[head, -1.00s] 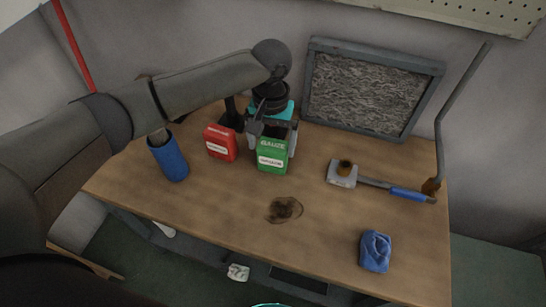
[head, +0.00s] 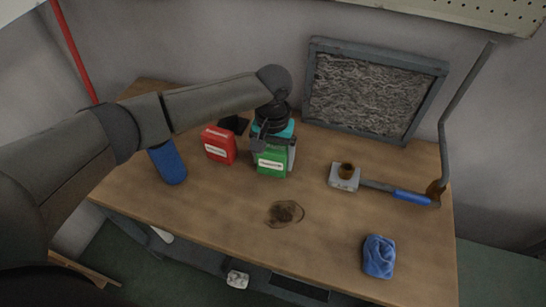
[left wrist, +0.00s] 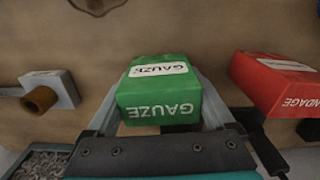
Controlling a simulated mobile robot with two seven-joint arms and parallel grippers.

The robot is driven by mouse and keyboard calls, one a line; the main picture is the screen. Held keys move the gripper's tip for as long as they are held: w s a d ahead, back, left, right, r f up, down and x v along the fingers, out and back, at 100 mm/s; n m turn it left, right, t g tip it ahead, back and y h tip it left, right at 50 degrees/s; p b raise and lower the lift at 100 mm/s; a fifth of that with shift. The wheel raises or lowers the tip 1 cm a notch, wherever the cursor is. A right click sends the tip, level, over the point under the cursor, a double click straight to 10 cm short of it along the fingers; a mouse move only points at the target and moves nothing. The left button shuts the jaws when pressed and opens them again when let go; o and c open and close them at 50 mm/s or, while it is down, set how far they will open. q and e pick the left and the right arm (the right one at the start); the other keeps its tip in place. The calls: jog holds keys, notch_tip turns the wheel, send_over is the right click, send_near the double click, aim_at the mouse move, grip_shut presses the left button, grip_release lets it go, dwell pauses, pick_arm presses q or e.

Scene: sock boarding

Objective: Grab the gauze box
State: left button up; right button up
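The green gauze box (head: 272,162) stands on the table in front of the dark wall panel. My left gripper (head: 274,150) has come down over it from above, with one finger on each side of the box. In the left wrist view the gauze box (left wrist: 160,92) sits between the two fingers (left wrist: 163,80). The fingers look open around it, with little room at the sides; contact is not clear. The far part of the box is partly covered by the gripper in the head view. My right gripper is not in view.
A red bandage box (head: 219,146) stands close left of the gauze box, with a blue cylinder (head: 168,163) farther left. A brown stain (head: 285,213), a blue cloth (head: 379,256) and a blue-handled tool (head: 410,196) by a small grey block (head: 344,178) lie on the table.

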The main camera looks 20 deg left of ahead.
pick_arm(q)
jog(key=c, duration=0.6)
